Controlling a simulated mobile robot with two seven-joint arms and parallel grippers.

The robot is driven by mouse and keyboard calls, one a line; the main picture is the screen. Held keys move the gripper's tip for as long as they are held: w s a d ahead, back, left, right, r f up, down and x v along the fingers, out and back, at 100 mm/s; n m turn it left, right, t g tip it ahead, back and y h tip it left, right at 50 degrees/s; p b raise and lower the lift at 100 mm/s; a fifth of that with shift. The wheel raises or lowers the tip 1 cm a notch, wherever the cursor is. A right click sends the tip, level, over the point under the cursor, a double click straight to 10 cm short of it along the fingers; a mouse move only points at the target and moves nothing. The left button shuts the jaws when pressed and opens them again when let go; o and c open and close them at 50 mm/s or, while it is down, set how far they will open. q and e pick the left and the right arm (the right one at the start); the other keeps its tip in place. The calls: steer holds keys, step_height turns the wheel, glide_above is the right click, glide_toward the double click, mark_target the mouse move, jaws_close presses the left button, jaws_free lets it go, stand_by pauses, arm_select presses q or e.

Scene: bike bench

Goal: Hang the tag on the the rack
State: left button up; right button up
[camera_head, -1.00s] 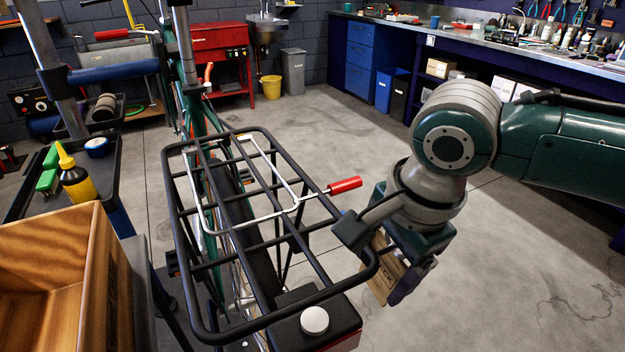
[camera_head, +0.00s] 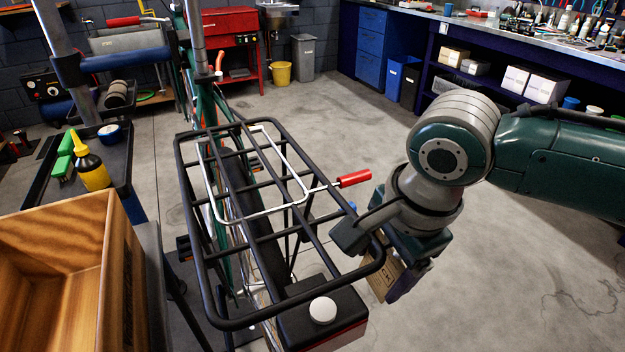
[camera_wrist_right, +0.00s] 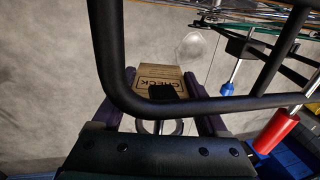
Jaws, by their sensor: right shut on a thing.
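The black rack (camera_head: 240,324) is a tube-frame carrier over the bike's rear wheel. My right gripper (camera_head: 392,279) is at its near right corner, and a rack tube passes in front of part of it. The gripper is shut on the brown cardboard tag (camera_head: 382,282), which hangs low at the rack's outer side. In the right wrist view the tag (camera_wrist_right: 158,76) shows the word CHECK between the fingers, with the dark rack tube (camera_wrist_right: 108,60) curving across in front. A ring shows below the tag. Whether the tag touches the rack cannot be told. My left gripper is out of view.
A white wire bar with a red handle (camera_head: 354,178) lies on the rack, close to my right gripper. A box with a white round knob (camera_head: 322,310) sits under the rack's near end. A wooden crate (camera_head: 60,270) stands at the left. Floor to the right is clear.

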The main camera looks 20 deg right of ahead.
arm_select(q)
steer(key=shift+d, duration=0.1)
arm_select(e)
steer(key=o, duration=1.3)
